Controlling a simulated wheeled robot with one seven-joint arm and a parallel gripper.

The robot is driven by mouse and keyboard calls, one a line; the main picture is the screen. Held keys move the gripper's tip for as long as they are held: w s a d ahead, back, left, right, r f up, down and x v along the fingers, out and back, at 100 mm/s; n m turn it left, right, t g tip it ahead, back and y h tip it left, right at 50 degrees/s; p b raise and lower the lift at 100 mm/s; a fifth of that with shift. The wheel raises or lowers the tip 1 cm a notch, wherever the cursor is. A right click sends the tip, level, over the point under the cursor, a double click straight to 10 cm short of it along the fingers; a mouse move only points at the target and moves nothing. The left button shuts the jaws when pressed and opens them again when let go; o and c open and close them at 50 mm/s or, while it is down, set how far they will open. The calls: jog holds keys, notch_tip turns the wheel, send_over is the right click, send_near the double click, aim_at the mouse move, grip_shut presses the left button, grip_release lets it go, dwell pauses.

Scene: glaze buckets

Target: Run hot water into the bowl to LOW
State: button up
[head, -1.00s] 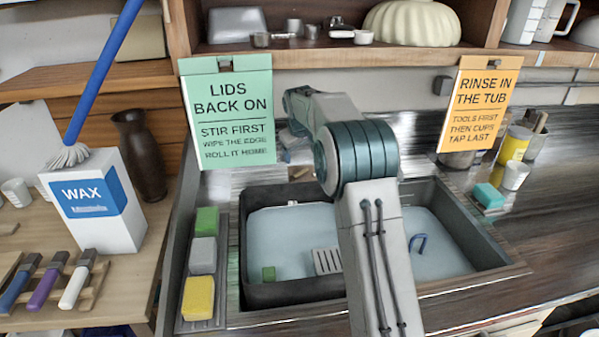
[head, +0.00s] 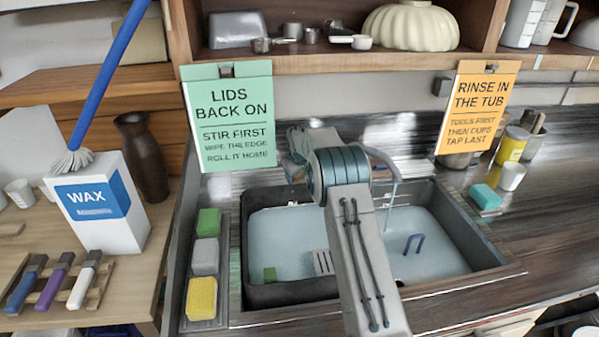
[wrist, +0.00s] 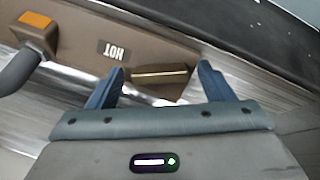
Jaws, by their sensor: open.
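In the wrist view, a brown tap base carries a white HOT label (wrist: 113,50). A dark lever with a gold line (wrist: 162,77) lies between the fingers of my gripper (wrist: 162,69). The gripper is open, with a finger on each side of the lever; contact cannot be told. An orange square (wrist: 38,20) and a grey pipe (wrist: 18,70) are at the left of the base. In the head view, a grey curved spout (head: 393,172) rises behind the dark basin (head: 290,294), which holds pale water. No LOW mark shows.
A green sign (head: 228,115) and an orange sign (head: 474,108) hang from the shelf on either side. Sponges (head: 201,298) sit left of the basin. A teal block (head: 485,197) and a yellow can (head: 512,144) stand at the right. A blue hook-like thing (head: 414,243) shows in the water.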

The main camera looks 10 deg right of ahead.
jog(key=c, duration=1)
jog(key=shift+f+m+b, duration=0.25)
jog(key=shift+m+b, duration=0.35)
jog(key=shift+b, duration=0.1)
jog(key=shift+m+b, duration=0.5)
jog(key=shift+m, duration=0.1)
jog(key=shift+r+m+y+b, duration=0.25)
jog(key=shift+m+y+b, duration=0.2)
jog(key=shift+m, duration=0.85)
jog(key=o, duration=1)
